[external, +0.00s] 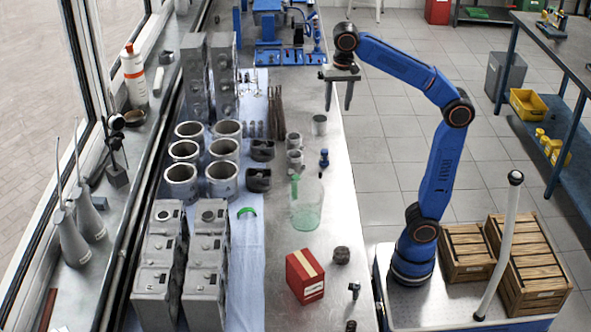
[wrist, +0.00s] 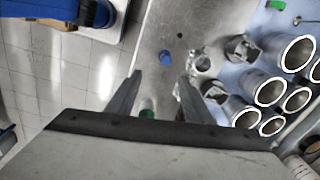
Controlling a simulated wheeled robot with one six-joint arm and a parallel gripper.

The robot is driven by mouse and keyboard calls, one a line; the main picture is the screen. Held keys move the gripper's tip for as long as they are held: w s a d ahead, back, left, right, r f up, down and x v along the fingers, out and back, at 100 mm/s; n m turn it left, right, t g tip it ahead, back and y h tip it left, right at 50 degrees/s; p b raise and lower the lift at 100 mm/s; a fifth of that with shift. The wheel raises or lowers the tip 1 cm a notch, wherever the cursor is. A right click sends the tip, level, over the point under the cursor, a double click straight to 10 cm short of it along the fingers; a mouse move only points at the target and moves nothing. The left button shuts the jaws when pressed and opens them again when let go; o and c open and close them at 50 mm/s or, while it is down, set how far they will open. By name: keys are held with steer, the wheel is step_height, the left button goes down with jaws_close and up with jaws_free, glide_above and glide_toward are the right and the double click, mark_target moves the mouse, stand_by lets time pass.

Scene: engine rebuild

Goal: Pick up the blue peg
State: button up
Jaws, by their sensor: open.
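The blue peg (external: 324,158) stands on the bare metal strip of the workbench, near its right edge, in the external view. In the wrist view the peg (wrist: 165,57) shows as a small blue shape beyond the fingertips. My gripper (external: 338,107) is open and points down, above the bench's right edge and farther up the picture than the peg. Its two fingers (wrist: 160,76) are spread with nothing held between the tips. The peg is apart from the fingers.
A small grey cup (external: 319,125) stands near my gripper. A clear green-tinted jug (external: 306,208) stands nearer the camera than the peg. Metal cylinders (external: 221,180) and dark pistons (external: 258,180) are to the left. A red box (external: 305,276) sits at the front.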

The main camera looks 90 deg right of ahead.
steer(key=w+m, duration=0.3)
glide_toward(325, 151)
steer(key=shift+g, duration=0.4)
step_height(325, 151, down, 5)
steer(key=shift+w+a+f, duration=0.1)
steer(key=shift+w+d+f, duration=0.15)
steer(key=shift+f, duration=1.45)
steer(key=shift+w+d+f, duration=0.1)
steer(key=shift+w+f, duration=0.05)
steer(key=shift+f, duration=1.45)
jaws_close()
